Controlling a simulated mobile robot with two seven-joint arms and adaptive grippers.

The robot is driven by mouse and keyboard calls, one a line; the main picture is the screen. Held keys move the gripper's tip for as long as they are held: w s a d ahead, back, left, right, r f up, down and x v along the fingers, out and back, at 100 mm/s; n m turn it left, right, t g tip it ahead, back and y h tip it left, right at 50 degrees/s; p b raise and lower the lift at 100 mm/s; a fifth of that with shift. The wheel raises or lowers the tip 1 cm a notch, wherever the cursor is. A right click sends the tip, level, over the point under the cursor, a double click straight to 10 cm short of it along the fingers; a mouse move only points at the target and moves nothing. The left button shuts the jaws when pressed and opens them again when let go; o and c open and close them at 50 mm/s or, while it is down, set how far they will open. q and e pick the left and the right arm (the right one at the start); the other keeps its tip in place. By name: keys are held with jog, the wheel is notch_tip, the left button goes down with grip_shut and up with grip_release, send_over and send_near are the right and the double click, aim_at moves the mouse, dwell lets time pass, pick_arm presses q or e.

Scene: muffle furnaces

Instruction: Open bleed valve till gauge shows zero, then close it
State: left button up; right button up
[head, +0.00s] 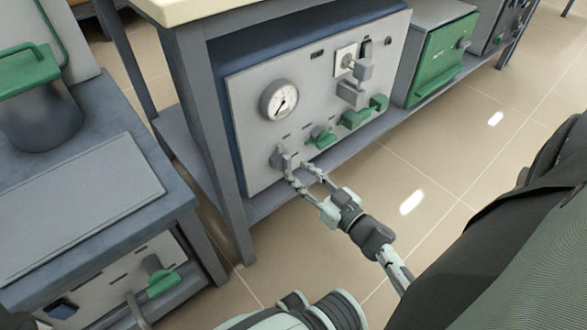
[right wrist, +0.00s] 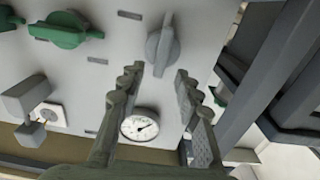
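The grey panel (head: 240,140) under the bench carries a round white pressure gauge (head: 279,100) with a dark needle; its reading is too small to tell. A grey knob (head: 280,157) sits at the lower left of the panel, and a green valve handle (head: 322,137) is to its right. No label shows which one is the bleed valve. My right gripper (head: 298,172) is open in front of the grey knob. In the right wrist view, its two fingers (right wrist: 157,75) point toward the grey knob (right wrist: 163,46), apart and empty; contact is not seen. My left gripper is not in view.
More green handles (head: 356,118) and a grey block fitting (head: 350,92) are further right on the panel. A bench leg (head: 205,120) stands close to the left. A green-fronted box (head: 444,60) stands to the right. The tiled floor (head: 400,165) in front is clear.

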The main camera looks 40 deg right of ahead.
aim_at(290, 164)
jog(key=shift+w+a, duration=0.15)
jog(key=shift+w, duration=1.35)
grip_shut()
